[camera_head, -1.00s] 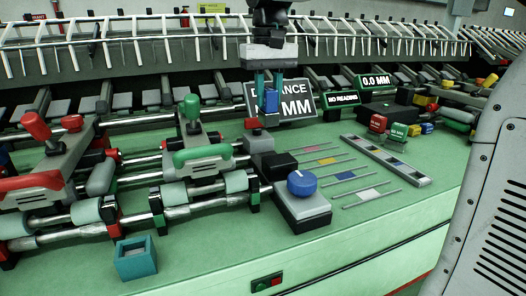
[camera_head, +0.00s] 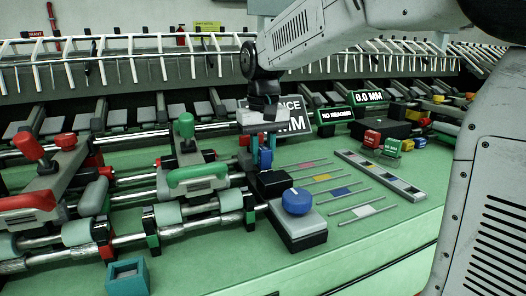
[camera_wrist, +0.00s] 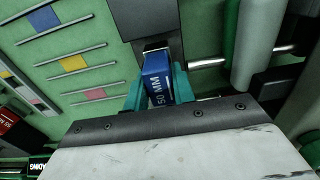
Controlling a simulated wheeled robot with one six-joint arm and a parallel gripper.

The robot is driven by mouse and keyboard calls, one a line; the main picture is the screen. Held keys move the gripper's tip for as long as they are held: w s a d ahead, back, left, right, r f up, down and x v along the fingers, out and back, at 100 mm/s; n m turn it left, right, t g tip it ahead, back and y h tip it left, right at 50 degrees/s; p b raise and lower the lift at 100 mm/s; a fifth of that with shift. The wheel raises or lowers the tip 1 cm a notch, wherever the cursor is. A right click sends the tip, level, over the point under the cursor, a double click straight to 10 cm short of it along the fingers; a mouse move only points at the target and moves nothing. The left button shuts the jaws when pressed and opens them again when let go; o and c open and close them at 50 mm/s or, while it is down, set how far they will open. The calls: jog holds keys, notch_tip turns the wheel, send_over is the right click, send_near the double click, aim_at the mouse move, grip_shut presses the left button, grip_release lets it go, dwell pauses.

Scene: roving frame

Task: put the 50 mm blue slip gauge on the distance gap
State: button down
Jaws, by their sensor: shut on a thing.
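My gripper (camera_head: 264,145) is shut on the 50 mm blue slip gauge (camera_head: 265,159), holding it upright. In the wrist view the gauge (camera_wrist: 158,76) shows its "50 MM" label between the teal fingers (camera_wrist: 157,92). The gauge is low, behind the black block (camera_head: 273,183) and at the right end of the roller rails. In the wrist view its far end is close to a dark grey block (camera_wrist: 146,22); I cannot tell whether they touch. The distance gap is not clearly visible; the gripper and gauge cover that area. The "DISTANCE" sign (camera_head: 297,124) stands behind, partly hidden.
A blue knob (camera_head: 297,201) on a grey box stands in front. To the right are rails with coloured squares, a slotted grey strip (camera_head: 380,175), and red (camera_head: 372,138) and green (camera_head: 392,147) gauges. A teal open box (camera_head: 127,277) is at front left. Red- and green-handled carriages are left.

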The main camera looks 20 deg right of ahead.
jog(key=shift+f, duration=0.15)
jog(key=c, duration=1.2)
grip_release()
jog(key=shift+o, duration=0.2)
notch_tip(320, 180, up, 12)
jog(key=shift+t, duration=0.4)
jog(key=s+f, duration=0.2)
jog(key=s, duration=0.3)
jog(key=s+d+f, duration=0.1)
jog(key=s+f, duration=0.1)
jog(key=s, duration=0.4)
jog(key=s+d+f, duration=0.1)
jog(key=s+f, duration=0.1)
jog(key=s, duration=0.3)
jog(key=shift+s+d+f, duration=0.15)
jog(key=shift+s+f, duration=0.1)
jog(key=shift+f, duration=0.05)
jog(key=s+f, duration=1.1)
jog(key=shift+s+d+t, duration=0.25)
jog(key=shift+d+t, duration=0.05)
jog(key=shift+d, duration=0.1)
